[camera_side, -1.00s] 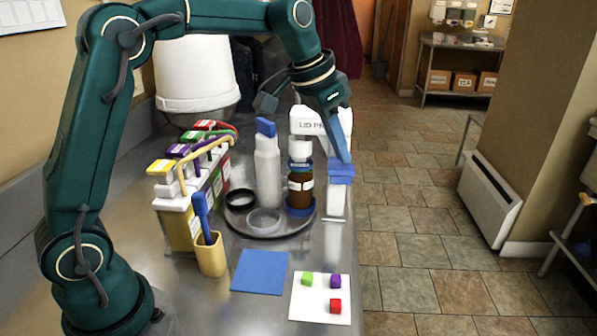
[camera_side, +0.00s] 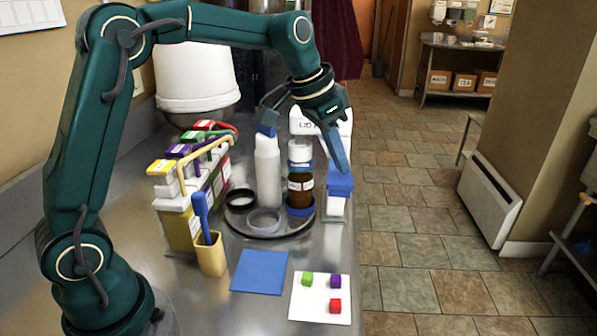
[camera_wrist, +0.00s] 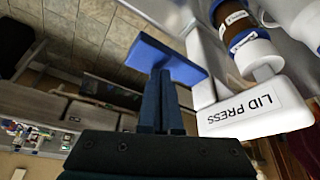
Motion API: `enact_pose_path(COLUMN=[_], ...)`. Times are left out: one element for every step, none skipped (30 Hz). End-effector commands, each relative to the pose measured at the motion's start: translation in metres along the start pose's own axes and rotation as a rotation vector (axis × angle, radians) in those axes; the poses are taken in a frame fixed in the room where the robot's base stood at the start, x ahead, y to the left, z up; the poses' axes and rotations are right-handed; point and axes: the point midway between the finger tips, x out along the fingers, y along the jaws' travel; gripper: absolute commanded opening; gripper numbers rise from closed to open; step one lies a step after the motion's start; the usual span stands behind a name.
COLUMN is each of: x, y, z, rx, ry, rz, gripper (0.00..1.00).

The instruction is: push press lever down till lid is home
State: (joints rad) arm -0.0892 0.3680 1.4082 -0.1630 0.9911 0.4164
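The white lid press (camera_side: 338,129) stands at the counter's right edge; its label shows in the wrist view (camera_wrist: 245,108). A brown bottle (camera_side: 299,196) with a white label stands under its white ram (camera_side: 300,152). A blue band, seemingly the lid (camera_wrist: 245,40), sits between bottle and ram; I cannot tell whether any gap remains. The blue press lever (camera_side: 340,184) is right of the bottle. My gripper (camera_side: 344,168) is above it, fingertips at the blue pad, apparently touching. In the wrist view the fingers (camera_wrist: 160,85) are together, with nothing visible between them.
A white bottle with a blue top (camera_side: 267,170) stands left of the brown one on a round tray (camera_side: 262,234). Labelled boxes (camera_side: 183,222), a yellow holder (camera_side: 211,256), a blue mat (camera_side: 259,272) and a white card with cubes (camera_side: 312,305) occupy the counter.

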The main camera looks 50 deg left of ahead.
Motion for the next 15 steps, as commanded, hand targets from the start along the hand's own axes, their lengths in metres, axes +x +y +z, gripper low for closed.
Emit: enact_pose_path(x=[0.0022, 0.0033, 0.0047, 0.0058, 0.0067, 0.0076, 0.0081, 0.0084, 0.0086, 0.0086, 0.0086, 0.0086, 0.0086, 0.0085, 0.0085], y=[0.0, 0.0, 0.0, 0.0, 0.0, 0.0, 0.0, 0.0, 0.0, -0.0001, -0.0001, -0.0001, -0.0001, -0.0001, 0.0], z=[0.0014, 0.0018, 0.0024, 0.0029, 0.0034, 0.0038, 0.0039, 0.004, 0.004, 0.004, 0.0039, 0.0039, 0.0039, 0.0039, 0.0039], rx=[0.0, 0.0, 0.0, 0.0, 0.0, 0.0, 0.0, 0.0, 0.0, 0.0, 0.0, 0.0, 0.0, 0.0, 0.0], ry=[-0.003, -0.003, -0.002, -0.002, -0.003, -0.003, -0.002, -0.002, -0.001, -0.001, -0.001, -0.001, -0.001, -0.001, -0.001], rz=[0.001, 0.0, 0.0, 0.0, 0.0, 0.0, 0.0, 0.0, 0.0, 0.0, 0.0, 0.0, 0.0, 0.0, 0.0], gripper=[0.0, 0.0, 0.0, 0.0, 0.0, 0.0, 0.0, 0.0, 0.0, 0.0, 0.0, 0.0, 0.0, 0.0, 0.0])
